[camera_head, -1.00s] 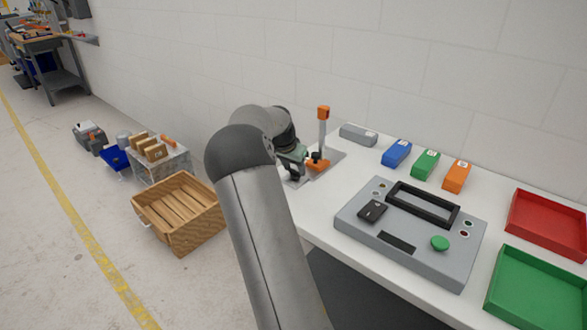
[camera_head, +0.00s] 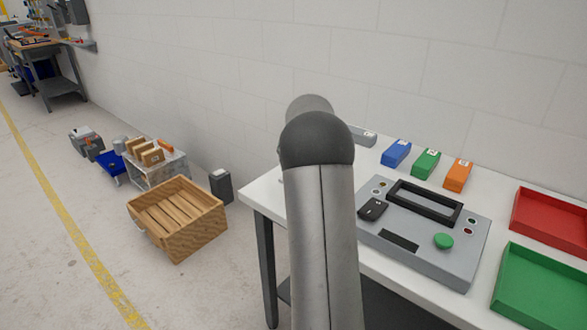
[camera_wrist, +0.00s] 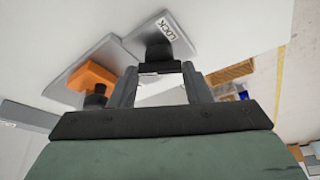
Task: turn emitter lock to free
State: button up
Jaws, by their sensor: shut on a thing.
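A grey plate with a white label reading LOCK (camera_wrist: 165,28) shows at the top of the wrist view. A dark knob (camera_wrist: 158,52) stands on this plate, and I take it to be the emitter lock. My gripper (camera_wrist: 160,72) is at the knob, its fingers shut on the knob's dark end. The way the knob points is hard to tell, as the fingers cover part of it. In the head view my arm hides the gripper and the lock.
An orange block (camera_wrist: 92,76) with a black knob (camera_wrist: 96,97) sits close beside the plate. In the head view a grey panel (camera_head: 450,262), blue, green and orange blocks, and red (camera_head: 550,222) and green trays lie on the table to the right. A wooden crate (camera_head: 180,225) stands on the floor left.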

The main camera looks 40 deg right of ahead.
jog(key=n, duration=0.2)
jog(key=n+y, duration=0.1)
jog(key=n, duration=0.1)
jog(key=n+y, duration=0.1)
jog(key=shift+d+n, duration=0.25)
jog(key=shift+n, duration=0.15)
jog(key=shift+p, duration=0.3)
jog(key=o, duration=1)
jog(key=v, duration=1.1)
jog(key=p+v, duration=0.1)
jog(key=v, duration=0.5)
jog(key=shift+s+d+r, duration=0.1)
jog(key=shift+d+r, duration=0.1)
jog(key=shift+d, duration=0.1)
